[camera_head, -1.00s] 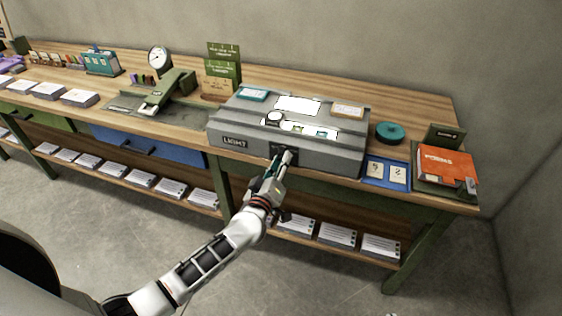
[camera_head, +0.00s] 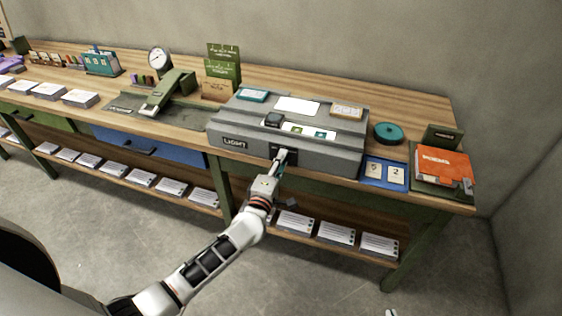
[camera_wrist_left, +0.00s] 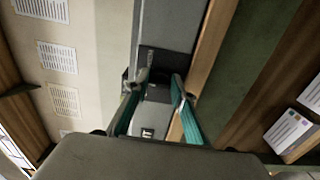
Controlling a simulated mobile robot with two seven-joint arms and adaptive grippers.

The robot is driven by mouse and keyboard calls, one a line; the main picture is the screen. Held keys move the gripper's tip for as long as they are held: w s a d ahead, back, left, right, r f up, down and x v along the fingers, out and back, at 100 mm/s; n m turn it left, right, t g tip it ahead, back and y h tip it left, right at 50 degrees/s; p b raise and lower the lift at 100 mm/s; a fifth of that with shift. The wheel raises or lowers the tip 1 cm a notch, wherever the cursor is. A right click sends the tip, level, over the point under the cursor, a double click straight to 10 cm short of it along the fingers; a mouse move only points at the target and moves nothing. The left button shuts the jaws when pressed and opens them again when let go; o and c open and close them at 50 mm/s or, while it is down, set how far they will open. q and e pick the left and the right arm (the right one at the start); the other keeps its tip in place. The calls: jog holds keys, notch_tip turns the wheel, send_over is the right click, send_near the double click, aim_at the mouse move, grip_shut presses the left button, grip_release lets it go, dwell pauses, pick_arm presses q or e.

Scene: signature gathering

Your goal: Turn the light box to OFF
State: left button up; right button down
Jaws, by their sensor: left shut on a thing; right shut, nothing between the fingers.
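The grey light box (camera_head: 231,150), marked LIGHT on its front, sits on the wooden bench right of centre. Its top panel (camera_head: 297,105) looks white. A dark switch plate (camera_head: 274,152) with a pale lever (camera_head: 283,153) is on its front face. My left gripper (camera_head: 281,160) reaches up to this lever. In the left wrist view its teal-lined fingers (camera_wrist_left: 153,88) are around the switch lever (camera_wrist_left: 158,93), shut on it. The fingers partly hide the lever, and I cannot read its position.
A blue tray (camera_head: 371,180) with number cards and an orange book (camera_head: 446,167) lie right of the box. A teal round tin (camera_head: 388,133) stands behind them. A green stamp press (camera_head: 172,90) stands to the left. Paper stacks (camera_head: 295,223) lie on the shelf below.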

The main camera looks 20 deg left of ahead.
pick_arm(q)
jog(key=shift+r+n+b, duration=0.1)
jog(key=shift+n+b, duration=0.55)
jog(key=shift+n, duration=4.35)
jog(key=o, duration=1.1)
jog(key=shift+s, duration=0.1)
jog(key=s, duration=1.2)
jog(key=shift+a, duration=0.25)
